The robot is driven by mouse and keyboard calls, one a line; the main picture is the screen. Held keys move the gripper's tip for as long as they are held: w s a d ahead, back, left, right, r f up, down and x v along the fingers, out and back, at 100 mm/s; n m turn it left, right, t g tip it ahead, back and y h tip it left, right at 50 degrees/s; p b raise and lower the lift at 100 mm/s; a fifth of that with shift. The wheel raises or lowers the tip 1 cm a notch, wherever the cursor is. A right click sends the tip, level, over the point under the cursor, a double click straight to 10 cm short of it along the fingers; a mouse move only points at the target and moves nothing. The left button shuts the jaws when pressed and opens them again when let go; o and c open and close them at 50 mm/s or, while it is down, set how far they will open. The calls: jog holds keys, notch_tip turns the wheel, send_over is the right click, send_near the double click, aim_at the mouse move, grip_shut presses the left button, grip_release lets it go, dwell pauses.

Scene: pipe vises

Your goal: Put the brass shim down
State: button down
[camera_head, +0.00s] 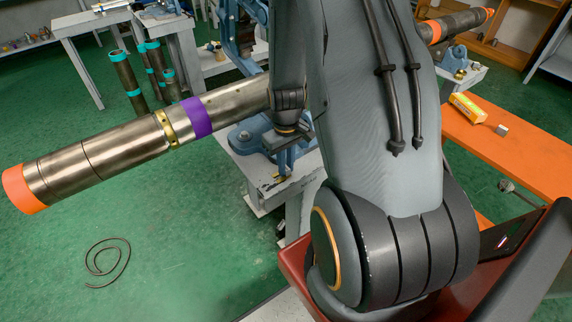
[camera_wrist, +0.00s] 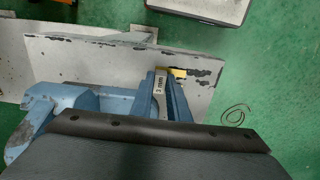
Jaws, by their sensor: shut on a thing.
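The brass shim (camera_wrist: 178,72) shows as a small yellow piece at the far end of my gripper (camera_wrist: 167,92) in the wrist view. My gripper's two blue fingers are shut on it. A pale strip with dark marking lies between the fingers, beside the yellow part. The shim is over the worn grey bench top (camera_wrist: 100,55); whether it touches the top I cannot tell. In the head view, my gripper (camera_head: 285,164) points down at the grey bench (camera_head: 262,195), partly hidden by my arm.
A blue vise (camera_head: 246,136) stands on the bench, close to my gripper. A long steel pipe (camera_head: 118,146) with purple and orange bands reaches left from it over the green floor. An orange bench (camera_head: 510,165) stands at right. A dark coil (camera_head: 107,262) lies on the floor.

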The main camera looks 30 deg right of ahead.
jog(key=shift+f, duration=0.15)
jog(key=c, duration=1.7)
grip_release()
notch_tip(320, 180, up, 12)
jog(key=b, duration=0.2)
jog(key=shift+t, duration=0.3)
jog(key=s+a+r, duration=0.2)
jog(key=a, duration=0.3)
jog(key=s+a+r, duration=0.2)
jog(key=s+a, duration=0.1)
jog(key=a, duration=0.2)
jog(key=s+a+r, duration=0.2)
jog(key=s+a, duration=0.1)
jog(key=a, duration=0.2)
jog(key=shift+a+r, duration=0.15)
jog(key=shift+r, duration=0.05)
